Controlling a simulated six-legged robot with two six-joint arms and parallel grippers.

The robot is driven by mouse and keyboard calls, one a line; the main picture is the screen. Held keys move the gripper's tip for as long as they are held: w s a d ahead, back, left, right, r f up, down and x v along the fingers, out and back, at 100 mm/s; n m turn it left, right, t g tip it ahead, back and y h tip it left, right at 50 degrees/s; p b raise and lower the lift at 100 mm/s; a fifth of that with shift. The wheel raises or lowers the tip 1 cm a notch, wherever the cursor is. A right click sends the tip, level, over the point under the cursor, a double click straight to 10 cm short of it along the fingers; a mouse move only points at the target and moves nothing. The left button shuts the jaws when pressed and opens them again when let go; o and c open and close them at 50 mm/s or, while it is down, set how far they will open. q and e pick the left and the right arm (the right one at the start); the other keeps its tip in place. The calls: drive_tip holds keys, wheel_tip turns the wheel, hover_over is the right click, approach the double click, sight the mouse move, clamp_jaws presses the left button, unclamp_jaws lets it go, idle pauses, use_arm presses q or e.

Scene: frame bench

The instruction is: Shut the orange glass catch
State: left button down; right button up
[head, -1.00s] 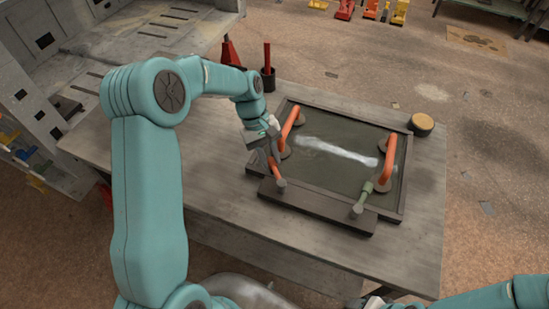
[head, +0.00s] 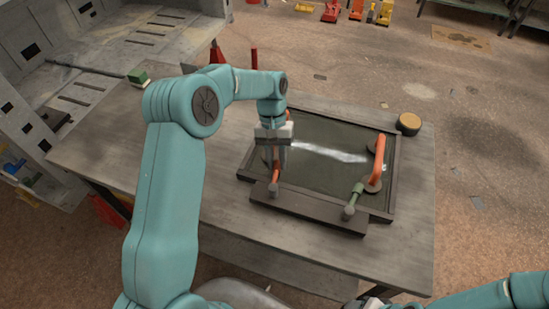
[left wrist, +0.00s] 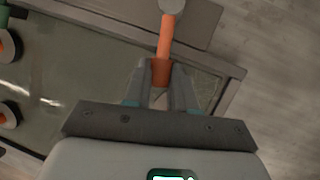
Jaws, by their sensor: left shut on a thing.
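The orange glass catch (head: 275,173) is a short orange lever with a grey knob, at the front left of a dark-framed glass pane (head: 320,185). My left gripper (head: 276,161) is over it, shut on the lever. In the left wrist view the fingers (left wrist: 160,88) sit on either side of the orange lever (left wrist: 165,38), and its grey knob (left wrist: 171,5) extends past them. The knob lies over the front rail (head: 310,207); my gripper hides the lever's far end. My right gripper (head: 370,303) is at the bottom edge, too cut off to read.
A green catch (head: 357,193) sits at the front right of the frame. A round wooden-topped pot (head: 409,123) stands behind.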

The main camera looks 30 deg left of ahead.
use_arm(q)
drive_tip(key=shift+w+r, duration=0.1)
idle(0.3)
drive_tip(key=c, duration=0.9)
unclamp_jaws()
drive_tip(key=shift+d, duration=0.1)
drive_tip(key=shift+w+r, duration=0.1)
drive_tip(key=shift+r, duration=0.15)
drive_tip(key=shift+p+v, duration=0.75)
drive_tip(key=shift+v, duration=7.15)
